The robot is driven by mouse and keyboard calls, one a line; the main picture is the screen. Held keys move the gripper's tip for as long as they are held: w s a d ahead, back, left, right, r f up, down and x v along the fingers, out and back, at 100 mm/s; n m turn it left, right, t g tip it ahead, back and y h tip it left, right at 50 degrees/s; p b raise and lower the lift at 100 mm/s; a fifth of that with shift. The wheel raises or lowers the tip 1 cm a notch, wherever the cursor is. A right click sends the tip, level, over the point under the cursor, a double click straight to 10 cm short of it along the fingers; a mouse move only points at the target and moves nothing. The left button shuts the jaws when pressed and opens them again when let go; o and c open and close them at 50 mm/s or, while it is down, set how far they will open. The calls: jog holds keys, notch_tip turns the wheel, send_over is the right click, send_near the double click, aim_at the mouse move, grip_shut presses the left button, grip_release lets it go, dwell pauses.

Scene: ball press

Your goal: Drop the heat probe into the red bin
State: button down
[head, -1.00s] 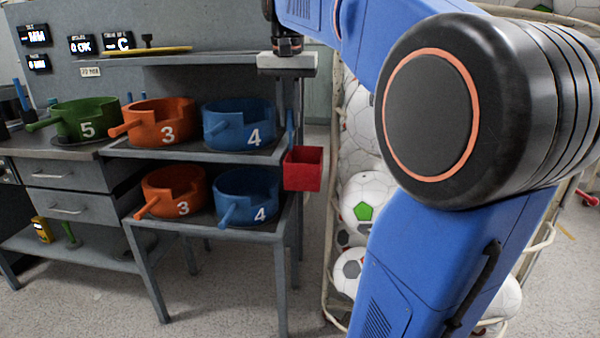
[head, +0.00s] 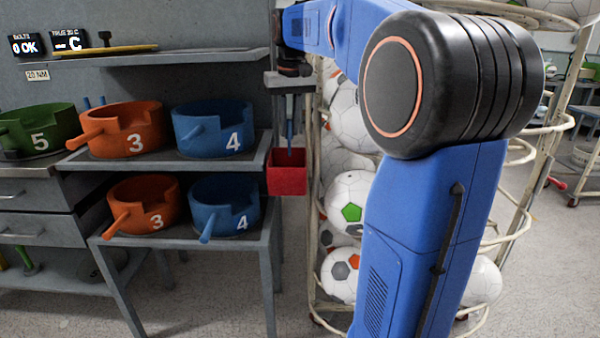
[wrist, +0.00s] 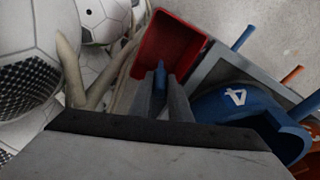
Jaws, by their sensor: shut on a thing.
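The red bin (head: 287,181) hangs at the right side of the grey two-level stand; its open top also shows in the wrist view (wrist: 180,32). My gripper (head: 289,112) points down above the bin, shut on the slim blue heat probe (head: 289,135). The probe hangs upright, its lower end at the bin's opening in the head view. In the wrist view the probe (wrist: 160,76) shows between the fingers, against the red bin. I cannot tell how far its tip is inside.
Orange and blue pots stand on both levels of the stand; the upper blue pot (head: 213,130) is close left of the bin. A wire rack of soccer balls (head: 350,197) stands close on the right. A grey shelf (head: 190,58) is above the pots.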

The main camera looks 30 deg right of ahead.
aim_at(291, 138)
jog(key=shift+w+d+f, duration=0.15)
jog(key=shift+d+f, duration=0.15)
jog(key=shift+f, duration=2.75)
jog(key=c, duration=1.6)
grip_release()
jog(key=shift+o, duration=0.2)
notch_tip(291, 138, up, 17)
jog(key=s, duration=0.2)
jog(key=shift+s+a, duration=0.3)
jog(key=shift+a, duration=0.05)
jog(key=shift+r, duration=0.1)
